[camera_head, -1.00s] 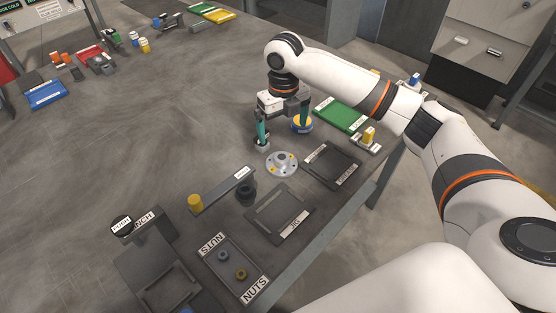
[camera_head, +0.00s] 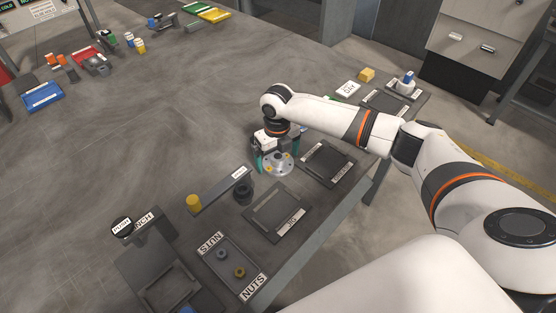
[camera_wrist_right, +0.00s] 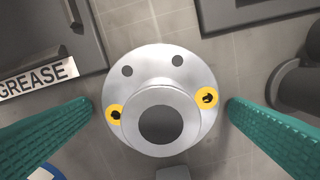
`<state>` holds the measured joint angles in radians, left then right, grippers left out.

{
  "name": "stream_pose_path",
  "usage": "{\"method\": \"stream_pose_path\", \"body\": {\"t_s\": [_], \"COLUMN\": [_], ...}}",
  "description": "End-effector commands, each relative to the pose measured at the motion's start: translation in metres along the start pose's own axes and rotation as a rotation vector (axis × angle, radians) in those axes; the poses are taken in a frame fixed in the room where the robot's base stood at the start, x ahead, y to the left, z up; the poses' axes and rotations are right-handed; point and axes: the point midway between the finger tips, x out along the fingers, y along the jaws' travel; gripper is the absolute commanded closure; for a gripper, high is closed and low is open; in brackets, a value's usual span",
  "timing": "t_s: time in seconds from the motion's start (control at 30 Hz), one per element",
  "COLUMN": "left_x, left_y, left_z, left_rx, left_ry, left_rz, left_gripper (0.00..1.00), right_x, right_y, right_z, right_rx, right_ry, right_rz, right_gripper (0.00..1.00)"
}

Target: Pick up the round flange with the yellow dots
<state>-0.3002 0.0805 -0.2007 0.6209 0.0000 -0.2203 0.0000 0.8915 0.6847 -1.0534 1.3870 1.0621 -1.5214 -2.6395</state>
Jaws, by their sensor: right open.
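The round flange (camera_head: 279,165) is a silver disc with a raised hollow hub. It lies on the table just left of a dark tray. In the right wrist view the flange (camera_wrist_right: 158,100) shows two yellow dots around holes, one on each side of the hub, and two plain dark holes. My right gripper (camera_head: 276,165) is directly over the flange. Its teal fingers (camera_wrist_right: 160,108) stand open on either side of the flange near the yellow dots, with small gaps visible. My left gripper is not in view.
A dark tray (camera_head: 328,142) lies right of the flange; a tray labelled GREASE (camera_wrist_right: 45,35) is close in the wrist view.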

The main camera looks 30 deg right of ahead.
Motion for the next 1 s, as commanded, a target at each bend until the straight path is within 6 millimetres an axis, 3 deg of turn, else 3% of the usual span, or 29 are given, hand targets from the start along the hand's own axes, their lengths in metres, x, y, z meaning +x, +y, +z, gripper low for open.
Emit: {"method": "stream_pose_path", "body": {"t_s": [0.17, 0.57, 0.83, 1.0], "left_x": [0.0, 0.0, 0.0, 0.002], "left_y": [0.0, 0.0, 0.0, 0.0], "left_z": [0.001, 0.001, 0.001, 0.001], "left_rx": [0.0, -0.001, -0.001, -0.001], "left_ry": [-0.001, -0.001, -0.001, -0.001], "left_rz": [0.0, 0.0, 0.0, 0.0], "left_gripper": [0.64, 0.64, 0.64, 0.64], "right_x": [0.0, -0.001, -0.004, -0.025], "right_y": [0.0, 0.0, 0.0, 0.0], "right_z": [0.0, 0.0, -0.001, -0.002], "right_rx": [0.0, 0.0, 0.0, 0.0], "right_ry": [0.0, 0.001, 0.005, 0.008], "right_rz": [0.0, 0.0, -0.001, -0.002], "right_gripper": [0.0, 0.65, 0.66, 0.66]}}
